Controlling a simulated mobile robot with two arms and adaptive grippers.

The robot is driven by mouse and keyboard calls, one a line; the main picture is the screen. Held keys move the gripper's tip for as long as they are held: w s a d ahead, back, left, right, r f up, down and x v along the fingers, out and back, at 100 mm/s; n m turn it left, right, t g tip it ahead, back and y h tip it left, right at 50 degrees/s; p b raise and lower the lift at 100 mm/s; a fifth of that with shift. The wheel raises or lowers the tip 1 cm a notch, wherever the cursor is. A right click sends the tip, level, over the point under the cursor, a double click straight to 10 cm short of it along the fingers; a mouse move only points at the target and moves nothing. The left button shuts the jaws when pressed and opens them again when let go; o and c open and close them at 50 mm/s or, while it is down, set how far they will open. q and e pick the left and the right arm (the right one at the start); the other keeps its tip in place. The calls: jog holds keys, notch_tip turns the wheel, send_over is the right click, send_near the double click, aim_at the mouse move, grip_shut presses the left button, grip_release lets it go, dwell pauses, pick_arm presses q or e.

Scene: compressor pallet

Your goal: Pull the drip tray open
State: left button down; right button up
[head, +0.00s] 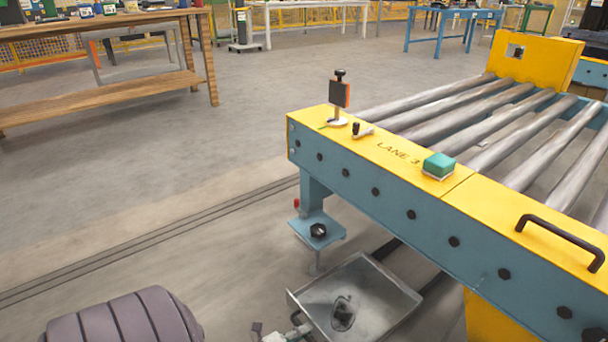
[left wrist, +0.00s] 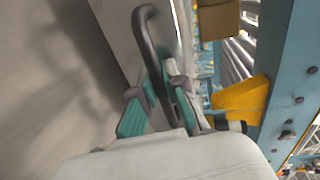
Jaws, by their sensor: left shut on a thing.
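The drip tray (head: 392,287) is a shallow grey metal pan with a dark stain on its floor, low beside the conveyor frame in the head view. It sticks out from under the frame. In the left wrist view its pale front wall (left wrist: 116,28) carries a dark curved handle (left wrist: 146,32). My left gripper (left wrist: 160,85) has its teal-padded fingers on either side of the handle's near end and is shut on it. In the head view the left gripper (head: 288,333) shows only partly at the bottom edge, by the tray's near side. My right gripper is not in view.
The blue and yellow roller conveyor (head: 400,205) stands above and right of the tray. A blue foot bracket with a black knob (head: 318,231) is just behind the tray. A wooden bench (head: 110,92) stands far left. The floor left of the tray is clear.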

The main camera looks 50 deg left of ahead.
pick_arm(q)
jog(key=c, duration=1.2)
grip_release()
jog(key=v, duration=1.2)
